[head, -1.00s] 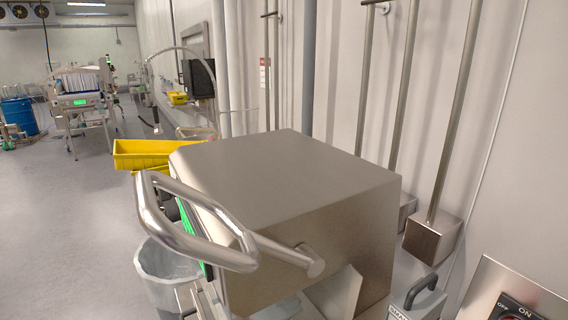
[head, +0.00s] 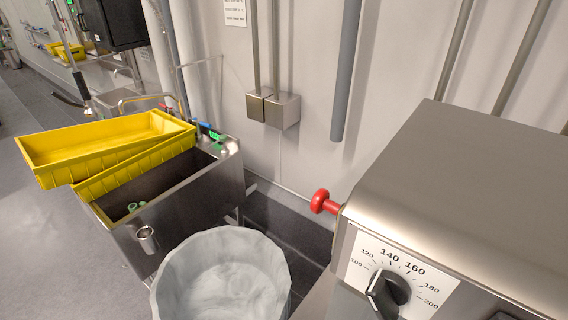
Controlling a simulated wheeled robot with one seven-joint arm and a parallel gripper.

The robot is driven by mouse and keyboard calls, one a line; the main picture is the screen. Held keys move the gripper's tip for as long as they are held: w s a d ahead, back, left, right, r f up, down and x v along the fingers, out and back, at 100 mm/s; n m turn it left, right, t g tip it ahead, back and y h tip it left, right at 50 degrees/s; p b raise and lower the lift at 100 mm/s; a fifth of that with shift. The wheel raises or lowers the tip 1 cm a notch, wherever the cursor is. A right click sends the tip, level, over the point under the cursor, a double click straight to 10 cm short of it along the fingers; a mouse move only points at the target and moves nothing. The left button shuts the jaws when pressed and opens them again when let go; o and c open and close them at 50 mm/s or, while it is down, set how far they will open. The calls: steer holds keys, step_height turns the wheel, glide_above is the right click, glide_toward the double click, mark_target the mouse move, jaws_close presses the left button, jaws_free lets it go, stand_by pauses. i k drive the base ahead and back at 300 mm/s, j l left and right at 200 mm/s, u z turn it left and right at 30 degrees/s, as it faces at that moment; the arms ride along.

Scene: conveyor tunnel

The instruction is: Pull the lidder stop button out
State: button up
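A red mushroom-shaped button (head: 322,202) sticks out from the left side of a stainless steel machine housing (head: 468,180) at the right of the head view. Its head faces left, toward the sink; I cannot tell whether it is pressed in or pulled out. The housing's front carries a white dial plate with a black knob (head: 385,292) and numbers from 100 to 200. No label naming the machine shows. My gripper is not in view.
Left of the machine stands a grey bin (head: 222,262) with a clear liner. Behind it is a steel sink (head: 190,215) with yellow trays (head: 100,148) across it. Conduits and steel boxes (head: 283,110) line the wall. Open floor lies at the far left.

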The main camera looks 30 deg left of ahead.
mark_target(321, 201)
steer(key=j+u, duration=0.15)
steer(key=j, duration=1.2)
steer(key=i, duration=0.05)
